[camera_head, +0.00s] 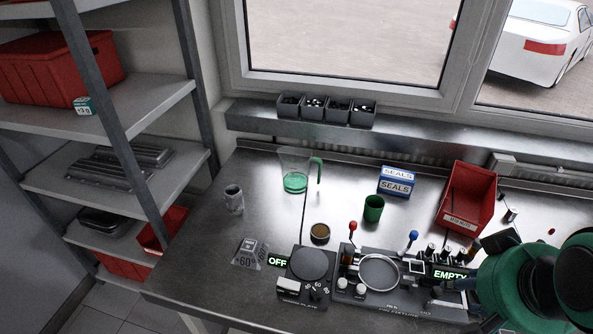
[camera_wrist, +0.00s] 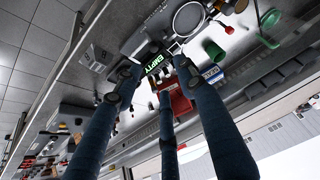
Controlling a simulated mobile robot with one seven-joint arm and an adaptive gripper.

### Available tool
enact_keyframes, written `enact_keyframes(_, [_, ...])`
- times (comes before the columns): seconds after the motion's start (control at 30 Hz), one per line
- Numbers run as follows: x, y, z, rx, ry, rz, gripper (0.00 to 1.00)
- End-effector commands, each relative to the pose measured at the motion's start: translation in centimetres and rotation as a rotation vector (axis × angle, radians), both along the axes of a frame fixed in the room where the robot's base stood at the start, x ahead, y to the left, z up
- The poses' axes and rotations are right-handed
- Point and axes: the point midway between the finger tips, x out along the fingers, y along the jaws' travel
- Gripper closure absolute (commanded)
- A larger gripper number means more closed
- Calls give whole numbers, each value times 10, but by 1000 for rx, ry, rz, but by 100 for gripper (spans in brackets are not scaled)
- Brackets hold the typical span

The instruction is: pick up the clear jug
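The clear jug (camera_head: 295,170) stands upright on the steel bench near the back, with green liquid at its bottom and a green handle on its right side. In the wrist view, green parts of what looks like the jug (camera_wrist: 270,18) show at the upper right. My gripper (camera_wrist: 155,78) has its three blue fingers spread apart with nothing held between them. It is over the right part of the bench, well away from the jug. In the head view only my green arm end shows at the lower right; the fingertips are not clear there.
A green cup (camera_head: 373,208), a SEALS box (camera_head: 396,181) and a red bin (camera_head: 467,197) stand right of the jug. A metal can (camera_head: 234,199) is to its left. A hot plate (camera_head: 310,264) and a fixture (camera_head: 381,272) lie in front. Bench around the jug is clear.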

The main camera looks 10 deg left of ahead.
Motion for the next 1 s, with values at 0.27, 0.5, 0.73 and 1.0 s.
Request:
enact_keyframes(0.27, [0,0,0,0,0,0,68])
enact_keyframes(0.5, [0,0,0,0,0,0,76])
enact_keyframes(0.73, [5,1,3,1,2,-2,76])
enact_keyframes(1.0, [45,8,22,6,17,-18,76])
